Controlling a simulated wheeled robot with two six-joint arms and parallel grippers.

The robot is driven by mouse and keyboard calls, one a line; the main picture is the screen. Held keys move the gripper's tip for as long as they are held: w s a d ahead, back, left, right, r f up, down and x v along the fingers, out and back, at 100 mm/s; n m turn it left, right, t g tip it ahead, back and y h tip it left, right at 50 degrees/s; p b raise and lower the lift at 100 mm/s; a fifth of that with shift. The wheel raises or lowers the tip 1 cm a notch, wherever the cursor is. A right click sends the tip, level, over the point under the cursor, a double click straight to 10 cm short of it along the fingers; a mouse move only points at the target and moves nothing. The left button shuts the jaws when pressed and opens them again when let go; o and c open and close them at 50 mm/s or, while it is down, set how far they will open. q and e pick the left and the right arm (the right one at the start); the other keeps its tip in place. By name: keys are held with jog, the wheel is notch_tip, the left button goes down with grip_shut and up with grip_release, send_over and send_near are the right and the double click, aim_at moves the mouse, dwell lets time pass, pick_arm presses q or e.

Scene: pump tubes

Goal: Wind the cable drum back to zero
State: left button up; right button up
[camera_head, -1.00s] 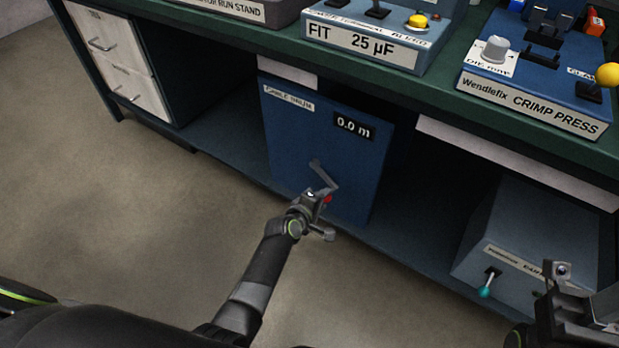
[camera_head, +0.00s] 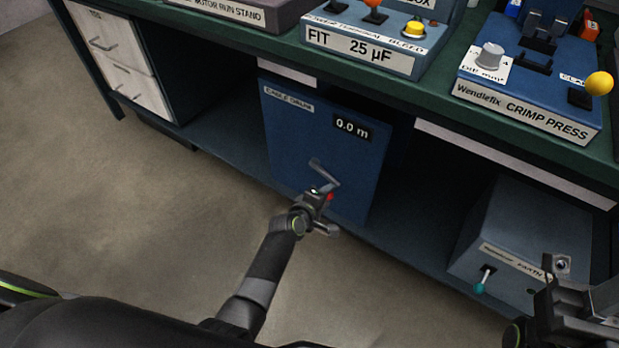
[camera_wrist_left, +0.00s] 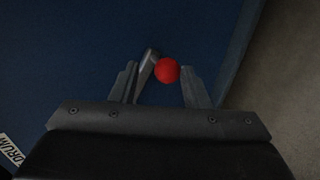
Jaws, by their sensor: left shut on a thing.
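The cable drum (camera_head: 300,140) is a blue box on the shelf under the bench. Its display (camera_head: 352,128) reads 0.0 m. A grey crank (camera_head: 325,172) sits on its front face, and its red knob (camera_head: 330,196) is at the lower end. My left gripper (camera_head: 323,207) is at the crank, shut on the red knob. In the left wrist view the red knob (camera_wrist_left: 167,70) sits between the two fingers of my left gripper (camera_wrist_left: 160,86), with the crank arm (camera_wrist_left: 147,68) beside it. Part of my right gripper (camera_head: 563,290) shows at the lower right; its fingertips are unclear.
A grey box with a teal-tipped lever (camera_head: 480,288) stands on the shelf to the right. The blue crimp press (camera_head: 525,95) and the 25 µF unit (camera_head: 358,52) are on the bench above. White drawers (camera_head: 118,60) are at the left. The floor in front is clear.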

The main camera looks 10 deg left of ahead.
pick_arm(q)
jog(key=shift+o, duration=0.2)
jog(key=r, duration=0.1)
jog(key=w+r, duration=0.1)
jog(key=shift+d+r+p, duration=0.25)
jog(key=shift+r+p, duration=0.05)
jog(key=shift+p, duration=0.05)
jog(key=shift+c, duration=0.3)
jog(key=shift+a+r+p, duration=0.1)
jog(key=shift+r+p, duration=0.35)
jog(key=shift+p, duration=0.1)
jog(key=shift+c, duration=0.6)
jog(key=o, duration=0.9)
jog(key=shift+s+f, duration=0.1)
jog(key=shift+f, duration=0.2)
jog(key=shift+c, duration=0.2)
jog(key=shift+s, duration=0.1)
jog(key=shift+s+a, duration=0.1)
